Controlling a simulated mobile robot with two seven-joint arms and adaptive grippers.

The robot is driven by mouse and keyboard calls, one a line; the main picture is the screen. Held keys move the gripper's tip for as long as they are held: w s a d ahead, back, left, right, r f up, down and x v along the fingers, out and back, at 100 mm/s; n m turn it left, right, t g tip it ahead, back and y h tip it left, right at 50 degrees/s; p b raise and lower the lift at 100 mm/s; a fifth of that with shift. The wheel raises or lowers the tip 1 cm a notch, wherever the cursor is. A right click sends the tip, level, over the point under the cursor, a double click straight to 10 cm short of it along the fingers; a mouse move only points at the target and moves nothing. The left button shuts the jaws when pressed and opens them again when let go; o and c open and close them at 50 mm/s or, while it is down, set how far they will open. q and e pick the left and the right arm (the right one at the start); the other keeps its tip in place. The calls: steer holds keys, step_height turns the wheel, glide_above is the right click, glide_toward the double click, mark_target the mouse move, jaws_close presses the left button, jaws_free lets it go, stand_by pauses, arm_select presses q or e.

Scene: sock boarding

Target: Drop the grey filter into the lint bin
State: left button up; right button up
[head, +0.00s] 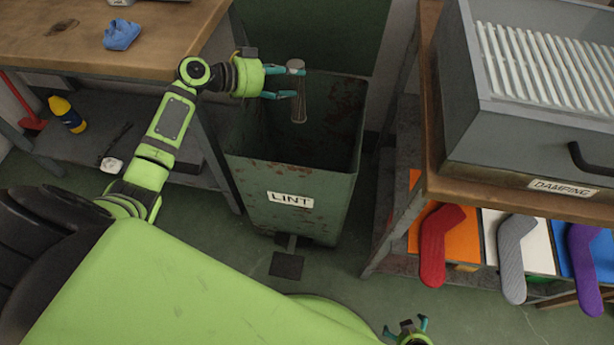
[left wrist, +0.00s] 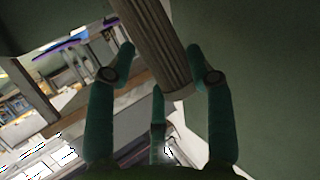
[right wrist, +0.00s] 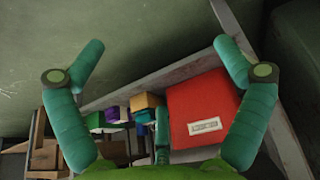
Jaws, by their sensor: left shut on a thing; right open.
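The grey filter (head: 299,108) is a slim, ribbed cylinder with a pale cap. My left gripper (head: 297,82) is shut on its upper part and holds it roughly upright over the open top of the lint bin. In the left wrist view the ribbed filter (left wrist: 152,45) runs between the fingers (left wrist: 163,65). The lint bin (head: 325,200) is a tall, rust-stained green box with a LINT label. Its bottom inside is dark. My right gripper (head: 406,326) is open and empty near the lower edge of the head view, away from the bin.
A wooden bench (head: 150,35) with a blue cloth (head: 121,34) stands left of the bin. On the right, a grey DAMPING box (head: 470,120) sits on another bench. Red (head: 433,250), grey (head: 509,265) and purple (head: 583,270) socks hang below it. Green floor is clear in front.

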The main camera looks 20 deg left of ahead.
arm_select(q)
steer(key=shift+f+b, duration=1.05)
steer(key=shift+f, duration=1.2)
arm_select(e)
steer(key=shift+s+a+r+g, duration=0.35)
steer(key=shift+s+g, duration=0.15)
steer(key=shift+g, duration=0.2)
arm_select(q)
steer(key=o, duration=1.5)
step_height(320, 180, up, 10)
steer(key=shift+r, duration=0.1)
